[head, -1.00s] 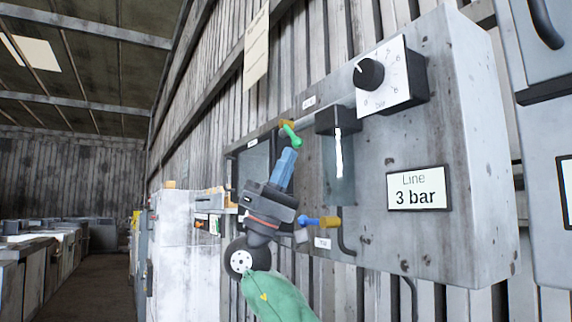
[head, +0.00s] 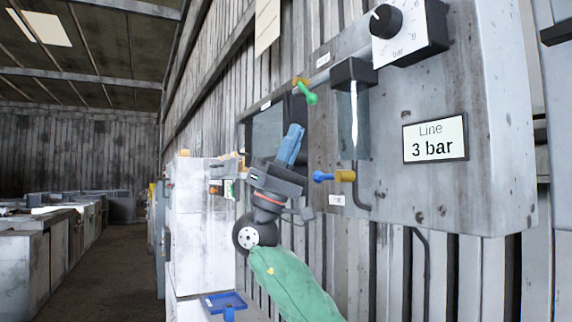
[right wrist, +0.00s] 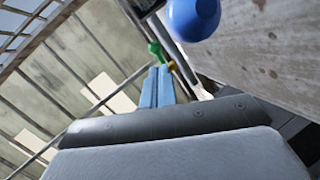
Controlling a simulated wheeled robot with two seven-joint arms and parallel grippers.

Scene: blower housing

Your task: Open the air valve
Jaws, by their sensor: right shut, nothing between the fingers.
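The upper has a green handle (head: 307,93) on a brass fitting and slants down to the right. The lower has a blue handle (head: 322,176) on a brass fitting and points left. I cannot read their small labels. My right gripper (head: 297,128) is shut and empty, its blue fingers pointing up, just below the green handle and apart from it. In the right wrist view the fingers (right wrist: 156,88) point toward the green handle (right wrist: 154,48), and a blue knob (right wrist: 193,16) is close at the top.
A pressure dial (head: 386,20) and a "Line 3 bar" sign (head: 435,138) are on the panel. A clear-bodied unit with a dark top (head: 353,74) is right of the green handle. A blue tray (head: 224,302) is low, left of my arm. The aisle at left is open.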

